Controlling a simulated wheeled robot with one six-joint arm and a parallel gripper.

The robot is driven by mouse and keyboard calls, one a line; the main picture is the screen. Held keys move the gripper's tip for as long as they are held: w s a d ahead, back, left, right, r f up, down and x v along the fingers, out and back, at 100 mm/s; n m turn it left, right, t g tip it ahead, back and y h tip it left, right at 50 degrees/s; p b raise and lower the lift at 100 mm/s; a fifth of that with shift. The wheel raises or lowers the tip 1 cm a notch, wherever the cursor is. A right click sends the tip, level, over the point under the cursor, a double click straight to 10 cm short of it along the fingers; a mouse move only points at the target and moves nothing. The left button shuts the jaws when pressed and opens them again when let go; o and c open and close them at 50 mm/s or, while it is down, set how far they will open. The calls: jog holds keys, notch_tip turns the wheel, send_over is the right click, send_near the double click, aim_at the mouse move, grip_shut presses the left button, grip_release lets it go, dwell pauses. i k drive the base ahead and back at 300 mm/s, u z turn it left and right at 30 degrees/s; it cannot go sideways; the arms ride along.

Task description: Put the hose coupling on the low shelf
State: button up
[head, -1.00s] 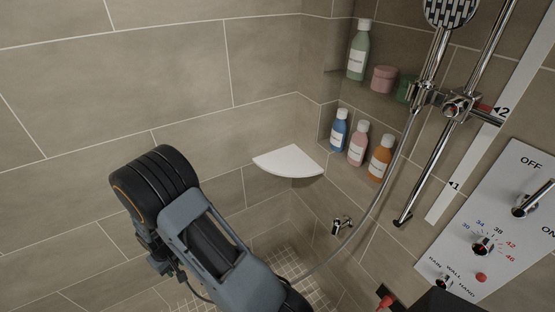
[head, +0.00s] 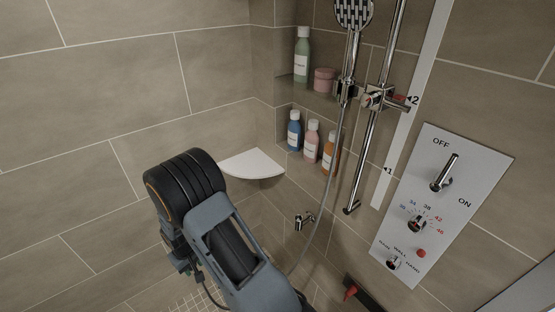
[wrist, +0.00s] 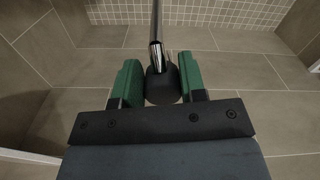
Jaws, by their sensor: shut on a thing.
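In the wrist view my gripper (wrist: 160,82) has its two green fingers on either side of a dark, rounded piece with a chrome sleeve, which I take to be the hose coupling (wrist: 163,88). A thin hose or tube runs on from it up the picture. In the head view my arm hides the coupling and nearly all of the gripper. A white quarter-round shelf (head: 253,163) sits in the wall corner, bare, behind and right of my arm's dark joint. I cannot tell for sure that it is the low shelf; a niche ledge with bottles is beside it.
A blue bottle (head: 294,131), a pink bottle (head: 311,140) and an orange bottle (head: 329,153) stand in the lower niche. A green bottle (head: 302,56) and pink jar (head: 324,80) stand above. The shower hose (head: 331,180), rail (head: 376,125) and control panel (head: 425,205) are right.

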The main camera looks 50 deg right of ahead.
aim_at(245, 168)
jog(key=z, duration=0.7)
jog(key=i, duration=0.45)
